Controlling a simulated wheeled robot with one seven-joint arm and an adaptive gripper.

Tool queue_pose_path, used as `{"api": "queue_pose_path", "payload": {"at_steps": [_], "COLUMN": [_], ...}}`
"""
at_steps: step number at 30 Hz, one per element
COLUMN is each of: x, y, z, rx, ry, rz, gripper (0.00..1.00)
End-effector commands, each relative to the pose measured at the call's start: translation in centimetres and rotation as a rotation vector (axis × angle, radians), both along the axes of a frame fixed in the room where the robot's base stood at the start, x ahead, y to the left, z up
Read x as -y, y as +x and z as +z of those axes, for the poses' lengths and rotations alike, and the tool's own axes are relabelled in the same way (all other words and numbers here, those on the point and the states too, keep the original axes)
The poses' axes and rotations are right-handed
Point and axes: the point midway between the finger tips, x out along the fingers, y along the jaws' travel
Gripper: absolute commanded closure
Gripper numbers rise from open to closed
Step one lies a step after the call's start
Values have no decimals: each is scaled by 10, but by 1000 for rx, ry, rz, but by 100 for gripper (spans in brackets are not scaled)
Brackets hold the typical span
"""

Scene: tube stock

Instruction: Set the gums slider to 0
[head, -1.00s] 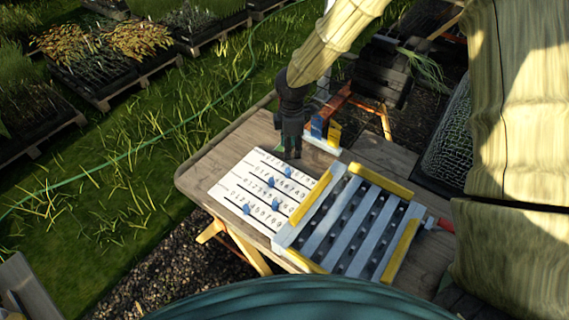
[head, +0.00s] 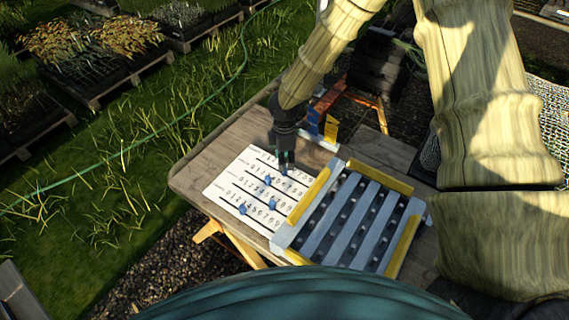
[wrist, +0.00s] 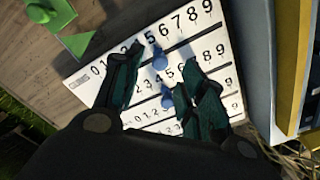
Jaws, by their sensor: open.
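The white slider board (head: 232,188) lies on the wooden table, with several numbered rows and blue knobs. It also shows in the wrist view (wrist: 75,84). The row names are too small to read, so I cannot tell which is gums. My gripper (head: 285,160) is over the far row, open, fingers pointing down. In the wrist view my gripper (wrist: 161,61) has its two fingertips spread on either side of a blue knob (wrist: 160,62), which sits near 5 of the top row. Contact is not clear. Another blue knob (wrist: 167,98) sits on a lower row.
A slatted grey rack with yellow bars (head: 318,192) stands right beside the board. Blue and yellow blocks (head: 331,130) stand behind it. Green pieces (wrist: 76,43) lie beyond the board in the wrist view. The table (head: 205,165) is bare left of the board.

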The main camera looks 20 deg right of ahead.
Motion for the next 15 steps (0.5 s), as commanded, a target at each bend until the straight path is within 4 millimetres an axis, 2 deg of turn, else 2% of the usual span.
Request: {"api": "queue_pose_path", "payload": {"at_steps": [9,15], "x": [0,0], "y": [0,0], "z": [-30,-37], "rx": [-1,1], "ry": [-1,0], "rz": [2,1], "gripper": [59,59]}}
